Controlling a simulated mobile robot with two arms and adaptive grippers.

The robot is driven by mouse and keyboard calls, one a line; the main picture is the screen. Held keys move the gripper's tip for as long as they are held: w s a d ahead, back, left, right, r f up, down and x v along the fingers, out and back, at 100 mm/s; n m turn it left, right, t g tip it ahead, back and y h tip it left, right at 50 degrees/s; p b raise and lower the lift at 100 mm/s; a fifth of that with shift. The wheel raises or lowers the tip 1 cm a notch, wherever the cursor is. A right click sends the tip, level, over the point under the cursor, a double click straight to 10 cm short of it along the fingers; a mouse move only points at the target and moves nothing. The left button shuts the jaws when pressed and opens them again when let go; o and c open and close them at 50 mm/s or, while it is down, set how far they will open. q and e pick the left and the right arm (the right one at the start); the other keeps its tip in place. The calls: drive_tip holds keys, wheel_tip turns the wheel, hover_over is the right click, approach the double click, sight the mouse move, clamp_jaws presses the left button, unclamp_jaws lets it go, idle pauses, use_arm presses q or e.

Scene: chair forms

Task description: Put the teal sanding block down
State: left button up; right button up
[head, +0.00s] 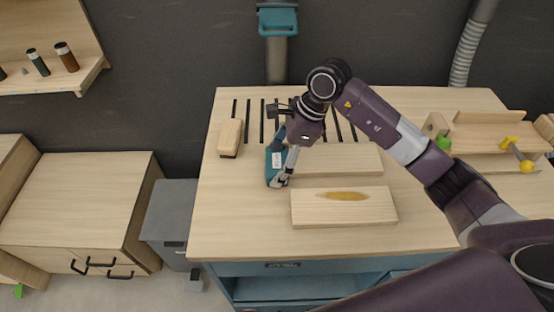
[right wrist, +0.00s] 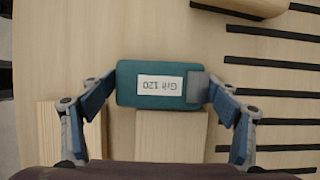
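The teal sanding block (head: 275,166) is at the left end of the rear light board, over the bench top. In the right wrist view the block (right wrist: 150,84) has a white "Grit 120" label, upside down, and a grey patch at its right end. My right gripper (head: 280,160) points down at it. Its two fingers (right wrist: 161,88) are at the block's two short ends, with the tips against them as far as I can see. I cannot tell whether the block's underside touches the bench. My left gripper is not in view.
The workbench (head: 240,220) has dark slots at the back. A tan block (head: 230,138) lies left of the teal one. The rear board (head: 335,160) and a front board (head: 320,212) with a yellowish patch lie to the right. Clamped wood (head: 480,137) is at the far right. The bench's front left is clear.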

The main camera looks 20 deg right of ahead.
drive_tip(key=o, duration=0.3)
drive_tip(key=shift+r, duration=0.1)
